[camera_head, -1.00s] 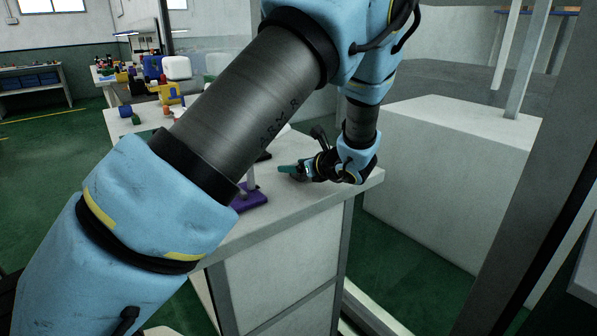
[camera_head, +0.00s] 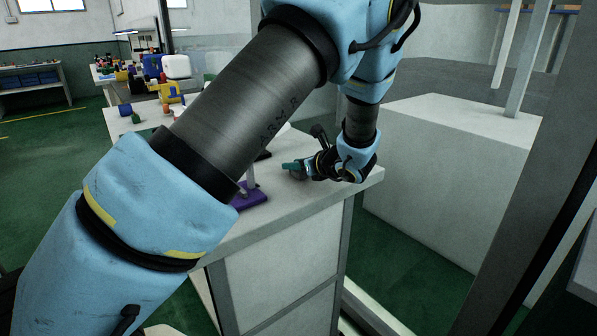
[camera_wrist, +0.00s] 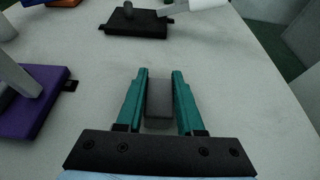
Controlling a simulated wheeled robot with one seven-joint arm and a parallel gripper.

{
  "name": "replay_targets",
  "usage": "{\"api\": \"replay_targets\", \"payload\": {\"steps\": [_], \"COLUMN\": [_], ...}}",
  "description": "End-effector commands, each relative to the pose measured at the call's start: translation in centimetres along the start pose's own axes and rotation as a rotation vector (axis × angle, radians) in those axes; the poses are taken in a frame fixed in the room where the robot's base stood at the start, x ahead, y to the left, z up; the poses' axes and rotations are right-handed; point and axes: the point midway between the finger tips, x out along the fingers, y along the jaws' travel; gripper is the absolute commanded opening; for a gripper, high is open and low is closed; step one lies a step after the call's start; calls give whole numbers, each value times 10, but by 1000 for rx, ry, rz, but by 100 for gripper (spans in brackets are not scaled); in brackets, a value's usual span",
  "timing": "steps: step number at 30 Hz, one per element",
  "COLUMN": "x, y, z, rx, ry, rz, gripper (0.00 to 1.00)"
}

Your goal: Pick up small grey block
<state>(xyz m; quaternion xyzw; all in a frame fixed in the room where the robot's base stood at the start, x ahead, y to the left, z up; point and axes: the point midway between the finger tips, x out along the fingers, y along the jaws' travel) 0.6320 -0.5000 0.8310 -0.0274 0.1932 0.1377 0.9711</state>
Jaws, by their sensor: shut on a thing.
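The small grey block (camera_wrist: 159,104) lies between the two teal fingers of my gripper (camera_wrist: 159,78) in the wrist view. The jaws are shut on the block, with its upper face showing between them. In the head view my gripper (camera_head: 291,167) is low over the white tabletop (camera_head: 310,205), near its right end. The block is too small and covered to make out in the head view. I cannot tell whether it touches the table.
A purple fixture (camera_wrist: 33,103) with a grey post stands to the left of my gripper. A black fixture (camera_wrist: 136,23) lies farther ahead. Several coloured items stand on tables at the back left. The tabletop right of my gripper is clear.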

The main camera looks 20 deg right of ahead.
Motion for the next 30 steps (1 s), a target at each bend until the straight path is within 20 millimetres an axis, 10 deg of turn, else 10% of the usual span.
{"api": "replay_targets", "payload": {"steps": [19, 30], "x": [-4, -37], "y": [0, 0], "z": [10, 89], "rx": [-2, -8], "ry": [-1, 0], "rz": [-1, -3], "gripper": [0, 0]}}
